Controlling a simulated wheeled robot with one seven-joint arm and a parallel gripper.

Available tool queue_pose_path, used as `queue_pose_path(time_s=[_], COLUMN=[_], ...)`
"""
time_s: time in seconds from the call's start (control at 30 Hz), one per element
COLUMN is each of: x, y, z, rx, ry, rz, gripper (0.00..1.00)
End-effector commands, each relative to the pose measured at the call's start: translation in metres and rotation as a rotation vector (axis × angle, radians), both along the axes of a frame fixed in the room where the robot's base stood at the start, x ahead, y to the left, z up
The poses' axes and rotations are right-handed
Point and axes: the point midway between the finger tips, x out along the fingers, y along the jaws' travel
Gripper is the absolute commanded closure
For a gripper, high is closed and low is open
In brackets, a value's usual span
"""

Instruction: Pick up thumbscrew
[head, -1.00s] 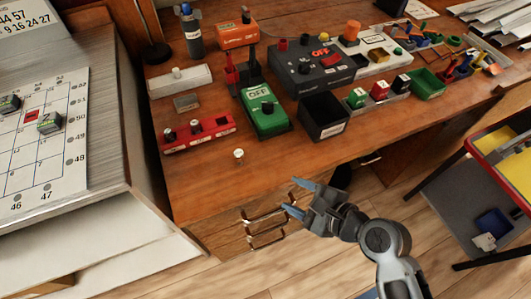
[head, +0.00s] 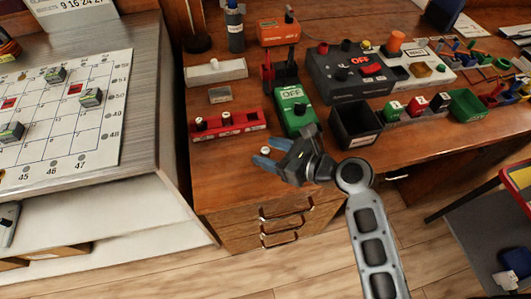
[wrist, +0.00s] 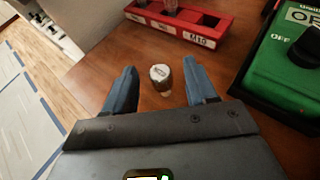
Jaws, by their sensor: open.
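The thumbscrew (wrist: 160,78) stands on the wooden desk, a small piece with a pale round top. I cannot tell from these views how high the fingers are above the desk.
A red rack (head: 228,125) holding screws stands behind the thumbscrew. A green OFF box (head: 297,118) is to the right, close to my gripper. A black bin (head: 352,132) stands further right. The desk around the thumbscrew is clear.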

Motion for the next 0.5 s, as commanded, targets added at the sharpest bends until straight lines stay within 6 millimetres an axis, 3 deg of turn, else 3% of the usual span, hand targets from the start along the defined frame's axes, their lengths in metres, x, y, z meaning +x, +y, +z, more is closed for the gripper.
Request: queue_pose_path(time_s=[0.13,0.4,0.5], x=[0.0079,0.0092,0.0092], y=[0.0121,0.0143,0.0141], z=[-0.0061,-0.0073,-0.0072], rx=[0.000,-0.001,-0.001], ry=[-0.001,-0.001,-0.001], rz=[0.000,-0.001,-0.001], gripper=[0.43,0.43,0.52])
